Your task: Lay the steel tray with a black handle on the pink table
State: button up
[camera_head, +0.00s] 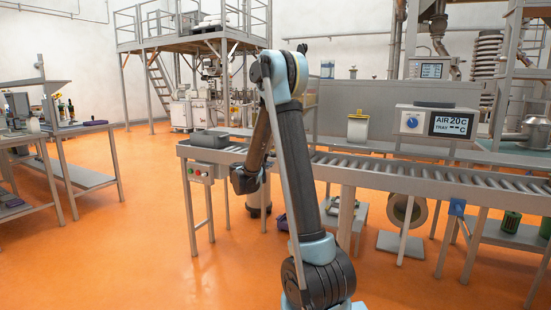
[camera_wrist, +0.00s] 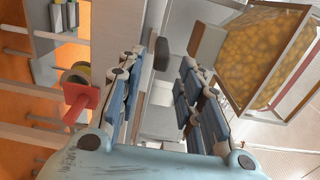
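In the wrist view, my gripper (camera_wrist: 161,60) shows two blue-padded fingers spread apart with a clear gap. A dark, block-like piece (camera_wrist: 161,54), possibly a black handle, shows between the fingertips. Pale grey metal-like surfaces lie around and below it. I cannot tell whether they belong to the steel tray, or whether the fingers touch the dark piece. An open metal-framed container (camera_wrist: 301,55) with yellow contents is at the upper right of the wrist view. In the head view my arm hides the gripper. No pink table can be made out in either view.
A roller conveyor (camera_head: 430,177) runs across the head view behind my arm. Workbenches (camera_head: 85,172) stand at left. Orange floor between is clear.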

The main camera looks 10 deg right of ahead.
jog(key=x, duration=0.9)
jog(key=shift+c, duration=0.3)
jog(key=c, duration=0.5)
grip_shut()
dwell(0.3)
jog(key=shift+r, duration=2.05)
